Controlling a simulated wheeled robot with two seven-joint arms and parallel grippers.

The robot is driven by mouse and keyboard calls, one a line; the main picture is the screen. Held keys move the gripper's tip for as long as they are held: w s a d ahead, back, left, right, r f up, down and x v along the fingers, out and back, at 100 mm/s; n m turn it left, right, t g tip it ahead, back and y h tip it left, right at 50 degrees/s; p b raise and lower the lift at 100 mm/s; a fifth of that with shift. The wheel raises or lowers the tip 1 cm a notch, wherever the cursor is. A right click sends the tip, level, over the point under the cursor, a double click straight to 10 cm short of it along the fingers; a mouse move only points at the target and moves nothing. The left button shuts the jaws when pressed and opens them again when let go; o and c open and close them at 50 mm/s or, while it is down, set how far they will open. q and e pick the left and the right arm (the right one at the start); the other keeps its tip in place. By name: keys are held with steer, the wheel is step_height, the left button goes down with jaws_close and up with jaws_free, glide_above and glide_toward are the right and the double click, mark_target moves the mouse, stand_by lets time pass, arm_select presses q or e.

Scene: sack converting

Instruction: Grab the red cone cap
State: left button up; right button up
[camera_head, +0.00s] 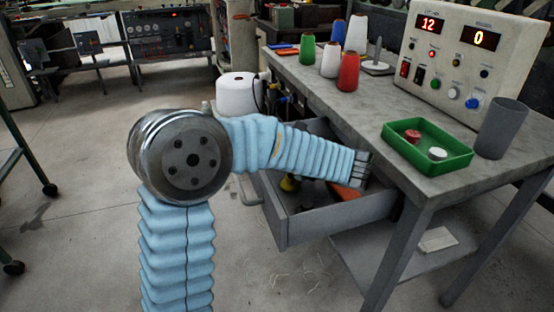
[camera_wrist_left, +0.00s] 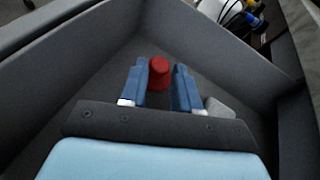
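A red cone cap (camera_wrist_left: 159,74), small and tapered, shows inside the drawer in the left wrist view. My left gripper (camera_wrist_left: 160,68) is open, with one blue finger on each side of the cap in the picture. I see gaps between cap and fingers; I cannot tell whether the cap is between the tips or just beyond them. In the head view my left arm reaches over the open drawer (camera_head: 315,228), and its fingers and this cap cannot be made out. Another red cap-like piece (camera_head: 412,135) lies in the green tray (camera_head: 440,158). My right gripper is not in view.
The drawer walls (camera_wrist_left: 70,72) surround my left gripper, and a grey piece (camera_wrist_left: 219,108) lies by its right finger. The workbench (camera_head: 375,108) above holds thread cones, a control box (camera_head: 465,60) and a grey cup (camera_head: 502,130).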

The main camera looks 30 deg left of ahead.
arm_select(q)
steer(key=shift+x, duration=1.1)
steer(key=shift+f, duration=0.1)
jaws_close()
